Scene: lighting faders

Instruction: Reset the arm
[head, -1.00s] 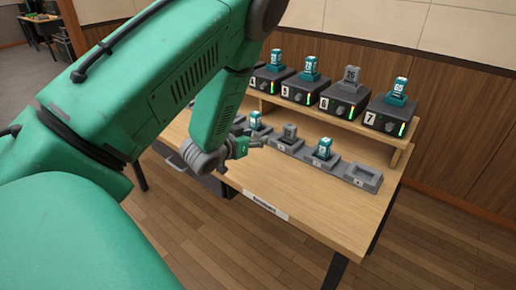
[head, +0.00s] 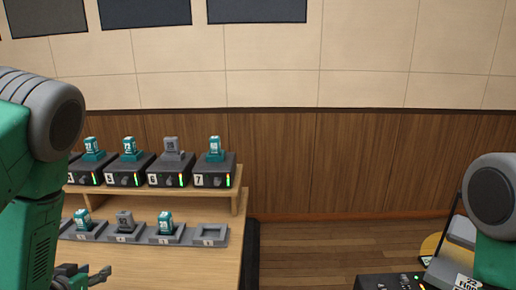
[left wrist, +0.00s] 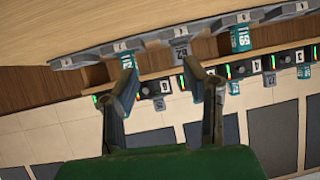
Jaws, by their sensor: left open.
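My left gripper (head: 84,275) shows at the lower left of the head view, low by the front of the wooden table (head: 205,262). In the left wrist view its two fingers (left wrist: 162,82) are spread with nothing between them. My left arm stands along the left edge of the head view and hides part of the table. My right arm shows only in part at the right edge, and its gripper is out of view.
A raised shelf (head: 238,182) carries dark numbered units, including unit 7 (head: 214,172), topped with teal or grey blocks. Below it, grey holders hold similar blocks; the rightmost holder (head: 208,235) is empty. A dark box (head: 385,283) stands at lower right. Floor (head: 330,245) between is clear.

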